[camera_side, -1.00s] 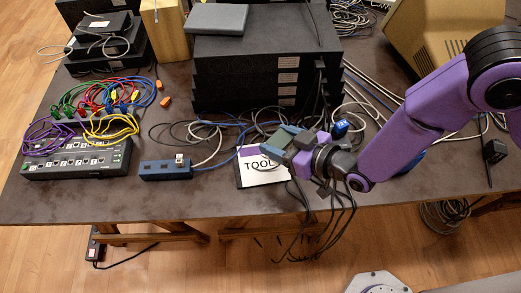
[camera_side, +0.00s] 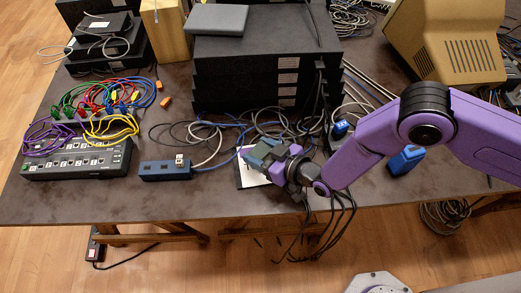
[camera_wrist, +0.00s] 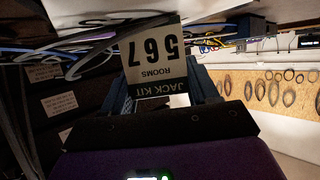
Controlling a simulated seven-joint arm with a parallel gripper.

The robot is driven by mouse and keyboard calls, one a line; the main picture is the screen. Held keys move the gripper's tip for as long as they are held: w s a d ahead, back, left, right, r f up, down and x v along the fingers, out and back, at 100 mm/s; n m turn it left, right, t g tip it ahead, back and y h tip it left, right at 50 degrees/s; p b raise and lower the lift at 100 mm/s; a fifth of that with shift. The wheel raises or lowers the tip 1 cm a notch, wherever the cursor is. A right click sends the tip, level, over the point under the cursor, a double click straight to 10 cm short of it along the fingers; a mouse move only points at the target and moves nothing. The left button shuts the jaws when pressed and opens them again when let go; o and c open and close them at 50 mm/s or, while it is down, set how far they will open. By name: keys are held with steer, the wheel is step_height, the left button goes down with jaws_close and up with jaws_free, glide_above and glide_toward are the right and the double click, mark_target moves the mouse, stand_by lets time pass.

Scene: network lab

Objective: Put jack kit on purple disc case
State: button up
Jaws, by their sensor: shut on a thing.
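The jack kit (camera_wrist: 157,55) fills the upper middle of the wrist view as a pale label reading "JACK KIT ROOMS 567", upside down. It sits between the two dark fingers of my gripper (camera_wrist: 162,88), which is shut on it. In the side view my gripper (camera_side: 262,153) is tilted and over a flat white case with a purple edge (camera_side: 246,176) on the table.
Stacked black units (camera_side: 255,80) stand behind, with loose cables (camera_side: 205,135) in front of them. A small blue box (camera_side: 165,170) lies to the left, beside a black switch (camera_side: 80,160) with coloured cables. The table's front edge is close to my gripper.

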steer(key=o, duration=1.1)
steer(key=shift+f, duration=0.1)
steer(key=v, duration=1.2)
steer(key=shift+w+r, duration=0.1)
steer(key=shift+r, duration=0.15)
